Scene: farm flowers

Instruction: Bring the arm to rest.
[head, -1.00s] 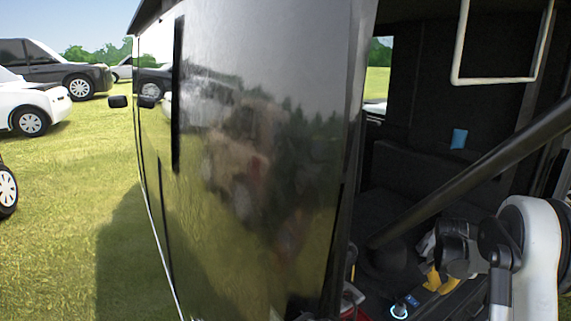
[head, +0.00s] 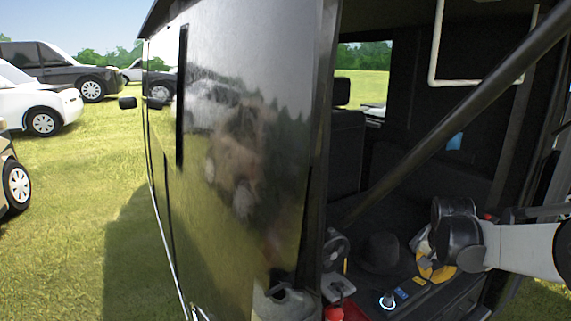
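My arm (head: 520,249), with white links and black rounded joints, reaches in from the right edge. It is in front of the open rear of a dark van (head: 240,150). A black joint (head: 455,238) of it shows over the van's cargo floor. I cannot make out the gripper's fingers, so I cannot see whether they hold anything.
A dark diagonal strut (head: 450,120) crosses the opening. On the cargo floor are a black hat-like object (head: 381,253), a yellow item (head: 436,270), a small lit item (head: 387,302) and red items (head: 338,291). Parked cars (head: 40,105) stand on grass at left.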

